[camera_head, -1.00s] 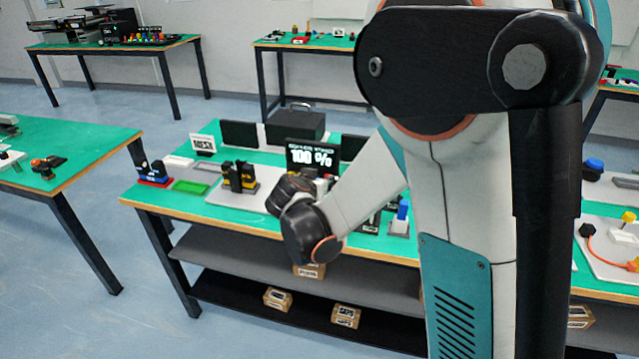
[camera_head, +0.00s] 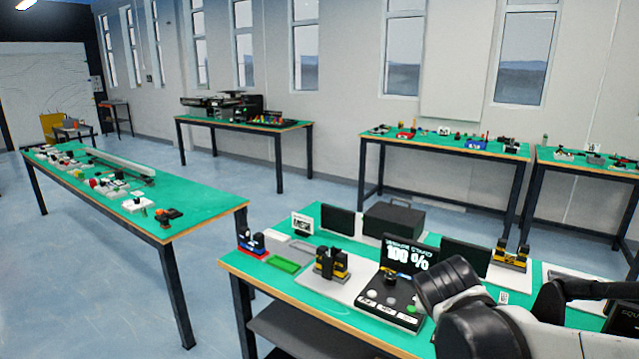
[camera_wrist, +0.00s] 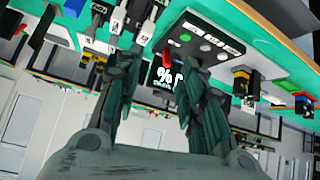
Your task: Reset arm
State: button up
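My arm (camera_head: 560,325) reaches in from the lower right in the head view, low in front of the near table. Its rounded dark wrist joint (camera_head: 447,283) is beside the button panel; my gripper's fingers cannot be made out there. In the wrist view my gripper (camera_wrist: 162,62) has its two dark fingers spread apart, with nothing visibly held between them. The wrist view appears upside down. Beyond the fingers are the black button panel (camera_wrist: 203,38), the "%" display (camera_wrist: 166,78) and a small red item.
The near green table (camera_head: 300,307) holds a "100 %" display (camera_head: 408,258), a button panel (camera_head: 385,302), yellow-black fixtures (camera_head: 332,264), a green tray (camera_head: 283,265) and a dark case (camera_head: 393,220). Other green tables stand left (camera_head: 190,198) and behind. Blue floor between them is clear.

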jog(key=s+a+n+y, duration=0.2)
jog(key=s, duration=0.6)
jog(key=s+a+n+g+y, duration=0.1)
jog(key=s+a, duration=0.1)
jog(key=s, duration=0.7)
jog(key=shift+r+n+y, duration=0.25)
jog(key=shift+n+y, duration=0.15)
